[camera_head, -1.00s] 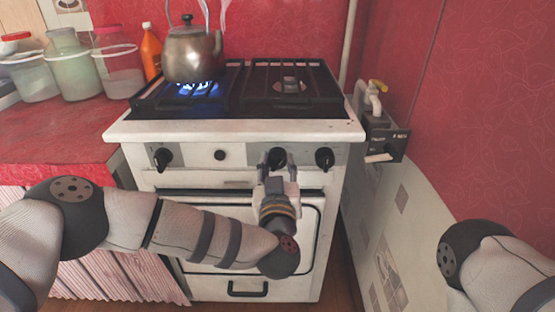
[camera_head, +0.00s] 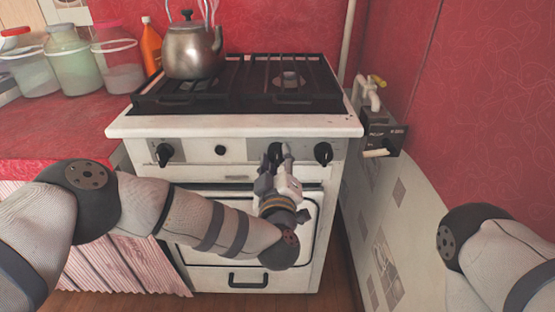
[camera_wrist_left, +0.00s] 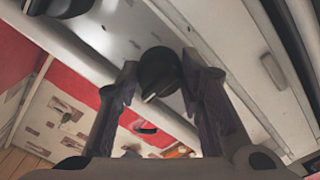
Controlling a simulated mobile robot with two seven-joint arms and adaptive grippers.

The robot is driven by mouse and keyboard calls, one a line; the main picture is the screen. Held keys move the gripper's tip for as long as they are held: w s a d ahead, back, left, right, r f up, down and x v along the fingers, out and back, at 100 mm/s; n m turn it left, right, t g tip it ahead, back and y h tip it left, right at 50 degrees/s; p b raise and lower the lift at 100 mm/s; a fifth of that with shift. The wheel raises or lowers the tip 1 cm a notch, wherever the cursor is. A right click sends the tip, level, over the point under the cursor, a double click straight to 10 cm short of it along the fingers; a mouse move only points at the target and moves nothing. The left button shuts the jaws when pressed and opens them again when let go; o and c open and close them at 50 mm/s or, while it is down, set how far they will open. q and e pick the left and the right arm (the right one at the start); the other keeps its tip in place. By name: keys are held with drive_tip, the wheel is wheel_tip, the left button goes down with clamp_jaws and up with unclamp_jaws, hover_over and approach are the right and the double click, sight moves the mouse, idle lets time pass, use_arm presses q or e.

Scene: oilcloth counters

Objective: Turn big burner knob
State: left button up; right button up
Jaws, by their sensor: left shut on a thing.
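The stove (camera_head: 130,128) has black knobs on its white front panel. The knob (camera_head: 276,151) left of the rightmost one is between the fingers of my left gripper (camera_head: 277,163), which is shut on it. The left wrist view shows this round black knob (camera_wrist_left: 157,70) between the dark fingers of the left gripper (camera_wrist_left: 160,82). The gripper is tilted, and its fingers partly cover the knob. No flame shows under the kettle (camera_head: 190,52). My right gripper is out of view; only part of the right arm shows.
Other knobs sit at the far left (camera_head: 164,154) and far right (camera_head: 324,152) of the panel. Jars stand on the left counter (camera_head: 60,135).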

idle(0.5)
use_arm(q)
drive_tip(key=o, duration=1.2)
drive_tip(key=shift+s, duration=0.1)
drive_tip(key=s, duration=1.1)
drive_tip(key=shift+s, duration=0.4)
